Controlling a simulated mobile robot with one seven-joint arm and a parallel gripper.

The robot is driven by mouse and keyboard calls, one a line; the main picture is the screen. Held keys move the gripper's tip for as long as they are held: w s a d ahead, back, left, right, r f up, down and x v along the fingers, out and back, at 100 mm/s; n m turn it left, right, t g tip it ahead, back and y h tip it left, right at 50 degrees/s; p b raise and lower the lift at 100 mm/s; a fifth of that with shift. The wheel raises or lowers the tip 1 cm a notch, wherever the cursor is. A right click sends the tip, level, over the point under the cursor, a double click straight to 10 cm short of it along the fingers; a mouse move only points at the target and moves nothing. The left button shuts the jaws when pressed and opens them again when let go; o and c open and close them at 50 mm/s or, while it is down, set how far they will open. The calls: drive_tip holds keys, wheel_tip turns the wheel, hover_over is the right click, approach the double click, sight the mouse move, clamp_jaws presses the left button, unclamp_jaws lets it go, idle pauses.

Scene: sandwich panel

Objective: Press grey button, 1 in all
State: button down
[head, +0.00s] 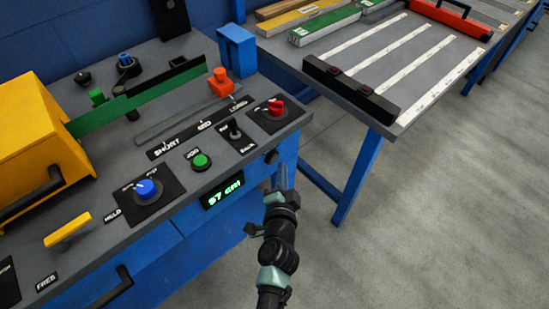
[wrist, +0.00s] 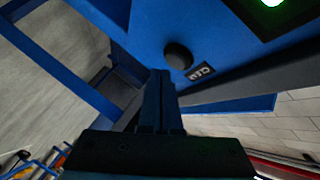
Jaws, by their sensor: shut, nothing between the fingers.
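The grey button looks like a dark round knob (head: 271,157) on the blue front face of the panel bench, right of the green display. In the wrist view the dark button (wrist: 177,56) sits on the blue face beside a small black label. My gripper (head: 284,170) is shut and empty, just in front of the bench and slightly below and right of the button. In the wrist view its closed fingertips (wrist: 160,74) lie just below and left of the button. I cannot tell whether they touch it.
The green display (head: 222,193) is left of my gripper. The panel top holds a green button (head: 201,161), a red knob (head: 275,108), a blue knob (head: 149,190) and a small lever (head: 234,130). A second table (head: 400,70) stands at right; floor between is clear.

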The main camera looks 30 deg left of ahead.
drive_tip(key=shift+a, duration=0.15)
idle(0.5)
drive_tip(key=shift+w+a, duration=0.15)
drive_tip(key=shift+a, duration=0.1)
drive_tip(key=shift+w+a+p, duration=0.15)
drive_tip(key=shift+a+p, duration=0.2)
drive_tip(key=shift+a, duration=0.05)
idle(0.9)
drive_tip(key=shift+d, duration=0.1)
drive_tip(key=shift+s+d+b, duration=0.35)
drive_tip(key=shift+d+b, duration=0.15)
drive_tip(key=shift+d, duration=0.2)
drive_tip(key=d+b, duration=0.1)
drive_tip(key=s+d+b, duration=0.1)
drive_tip(key=d, duration=0.1)
drive_tip(key=d+b, duration=0.1)
drive_tip(key=shift+s+d, duration=0.35)
